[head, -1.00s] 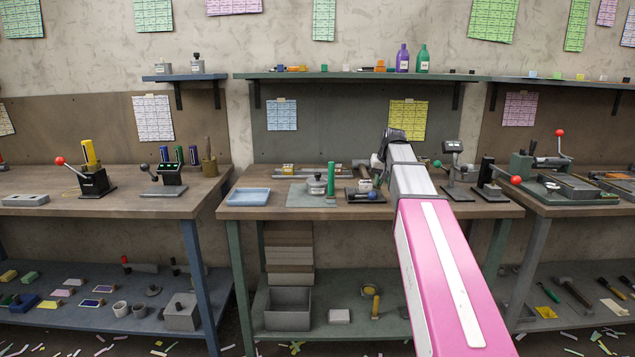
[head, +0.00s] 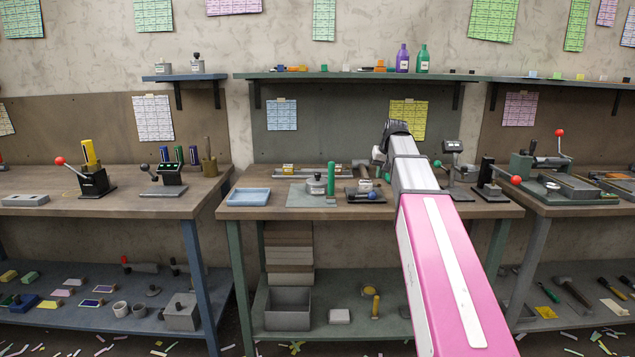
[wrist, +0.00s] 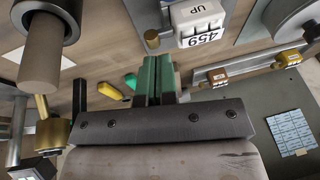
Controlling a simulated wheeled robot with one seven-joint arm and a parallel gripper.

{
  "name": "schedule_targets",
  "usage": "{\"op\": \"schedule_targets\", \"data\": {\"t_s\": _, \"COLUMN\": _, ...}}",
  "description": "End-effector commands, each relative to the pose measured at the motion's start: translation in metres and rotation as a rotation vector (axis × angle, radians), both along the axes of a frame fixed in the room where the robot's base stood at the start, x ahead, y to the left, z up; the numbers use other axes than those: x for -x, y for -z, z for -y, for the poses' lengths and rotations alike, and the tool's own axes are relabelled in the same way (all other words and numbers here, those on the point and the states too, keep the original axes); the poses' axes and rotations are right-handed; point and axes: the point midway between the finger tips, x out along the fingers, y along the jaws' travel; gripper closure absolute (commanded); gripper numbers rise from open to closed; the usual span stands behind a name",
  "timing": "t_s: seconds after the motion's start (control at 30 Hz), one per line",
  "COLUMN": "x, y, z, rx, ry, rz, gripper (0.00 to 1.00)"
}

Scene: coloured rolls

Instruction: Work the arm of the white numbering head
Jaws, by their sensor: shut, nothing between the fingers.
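The white numbering head (wrist: 197,22) shows at the top of the wrist view, with "459" and "UP" on it upside down. In the head view, a small white block (head: 365,185) on a dark base, by a blue ball knob, appears to be the same head. Its arm is not clear to me. My gripper (wrist: 152,62) has green fingers pressed together with nothing between them. The fingertips are left of the white head in the wrist view and apart from it in the picture. In the head view my pink and grey arm hides part of the bench behind it.
A green upright cylinder (head: 331,180) and a round grey pot (head: 316,185) stand left of the head. A blue tray (head: 249,197) lies further left. A lever device with a red ball (head: 516,180) stands right of my arm. A wooden-handled tool (wrist: 42,60) is close in the wrist view.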

Motion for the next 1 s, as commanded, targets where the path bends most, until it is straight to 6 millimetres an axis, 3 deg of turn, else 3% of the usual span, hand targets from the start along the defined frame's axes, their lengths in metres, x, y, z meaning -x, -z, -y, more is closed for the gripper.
{"op": "schedule_targets", "data": {"t_s": 0.6, "x": 0.0, "y": -0.052, "z": 0.006, "rx": 0.0, "ry": 0.0, "rz": 0.0, "gripper": 1.0}}
{"op": "schedule_targets", "data": {"t_s": 1.0, "x": 0.0, "y": -0.053, "z": 0.006, "rx": 0.0, "ry": 0.0, "rz": -0.001, "gripper": 1.0}}
